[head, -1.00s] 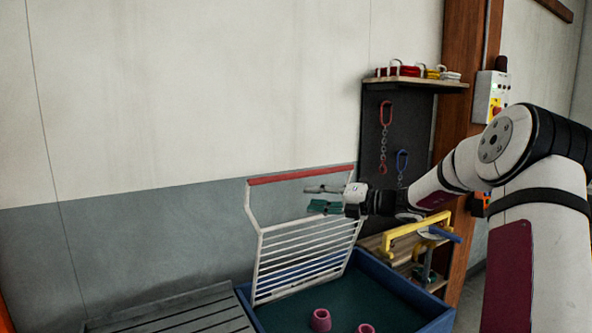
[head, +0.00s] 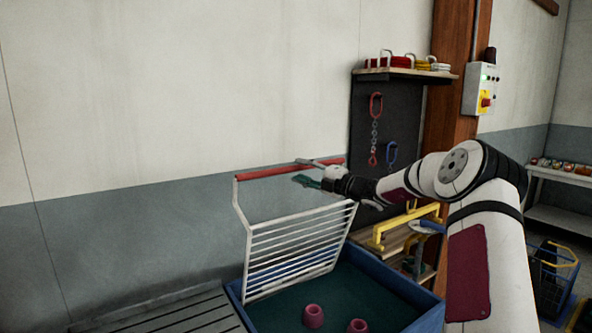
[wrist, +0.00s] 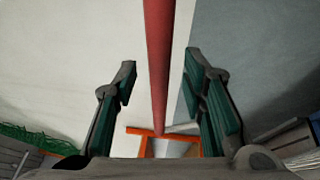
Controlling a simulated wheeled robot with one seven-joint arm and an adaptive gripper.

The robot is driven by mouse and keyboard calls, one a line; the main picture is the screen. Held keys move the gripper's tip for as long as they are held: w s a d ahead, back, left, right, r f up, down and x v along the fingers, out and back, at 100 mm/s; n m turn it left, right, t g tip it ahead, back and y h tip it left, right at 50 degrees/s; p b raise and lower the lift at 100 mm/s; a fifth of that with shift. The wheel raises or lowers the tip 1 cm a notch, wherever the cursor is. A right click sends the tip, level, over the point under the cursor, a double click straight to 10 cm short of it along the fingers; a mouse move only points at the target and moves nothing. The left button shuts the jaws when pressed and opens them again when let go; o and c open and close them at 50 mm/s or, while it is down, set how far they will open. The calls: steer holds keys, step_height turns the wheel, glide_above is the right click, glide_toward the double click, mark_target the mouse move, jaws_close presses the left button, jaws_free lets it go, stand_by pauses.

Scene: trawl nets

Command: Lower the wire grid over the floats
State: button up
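The white wire grid (head: 297,245) stands raised and tilted at the back of the blue crate (head: 395,290), with a red bar (head: 262,171) along its top. Two pink floats, one (head: 314,316) left and one (head: 357,326) right, lie on the crate's dark green floor. My gripper (head: 304,171) is open at the right part of the red bar, one finger above it and one below. In the wrist view the red bar (wrist: 159,60) runs between the parted green finger pads, touching neither that I can see.
A grey slatted surface (head: 165,315) lies left of the crate. A yellow-handled frame (head: 405,225) stands on wooden shelving close to the crate's right. A board with hanging chains (head: 375,130) is behind my arm. The wall area left of the grid is clear.

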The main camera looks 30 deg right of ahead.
steer(key=shift+x, duration=1.45)
jaws_close()
